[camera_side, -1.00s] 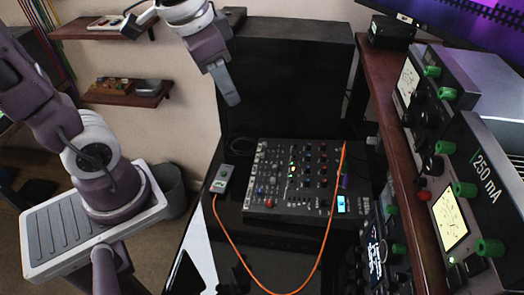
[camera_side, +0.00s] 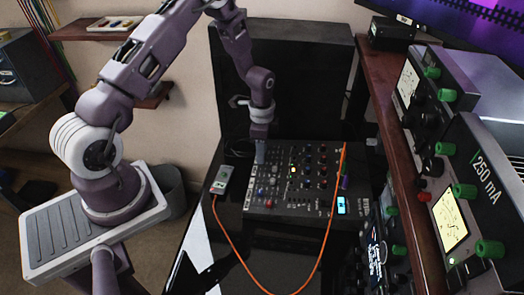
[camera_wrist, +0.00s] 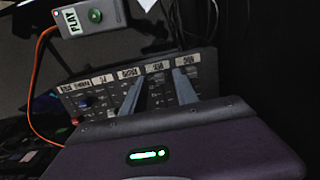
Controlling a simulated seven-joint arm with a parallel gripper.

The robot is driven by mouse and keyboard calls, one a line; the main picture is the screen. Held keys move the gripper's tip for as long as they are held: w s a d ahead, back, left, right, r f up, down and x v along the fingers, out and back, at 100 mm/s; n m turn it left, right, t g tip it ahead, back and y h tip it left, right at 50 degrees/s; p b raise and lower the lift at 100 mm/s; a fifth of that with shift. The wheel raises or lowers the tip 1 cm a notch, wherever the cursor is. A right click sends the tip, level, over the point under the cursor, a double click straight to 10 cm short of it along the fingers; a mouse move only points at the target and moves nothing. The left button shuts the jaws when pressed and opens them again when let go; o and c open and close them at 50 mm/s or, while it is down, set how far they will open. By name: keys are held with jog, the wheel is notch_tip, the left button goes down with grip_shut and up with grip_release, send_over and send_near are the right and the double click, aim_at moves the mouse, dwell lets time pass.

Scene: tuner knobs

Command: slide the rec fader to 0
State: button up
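The black mixer panel (camera_side: 300,180) lies on the desk, with rows of knobs and small controls. In the wrist view the panel edge (camera_wrist: 85,103) carries a row of small white labels that are too blurred to read surely. I cannot tell which control is the rec fader. My gripper (camera_side: 260,158) points down at the panel's far left corner, close to its surface. In the wrist view the two fingers of my gripper (camera_wrist: 161,76) stand apart, with panel controls between them and nothing clearly held. Contact with the panel cannot be told.
A grey box (camera_side: 221,180) with a green button and a PLAY label lies left of the panel. An orange cable (camera_side: 262,290) loops from it across the panel's right side. A tall black case (camera_side: 300,80) stands behind. Instruments with green knobs (camera_side: 465,190) line the right.

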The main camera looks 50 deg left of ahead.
jog(key=shift+f, duration=0.2)
grip_shut()
dwell(1.3)
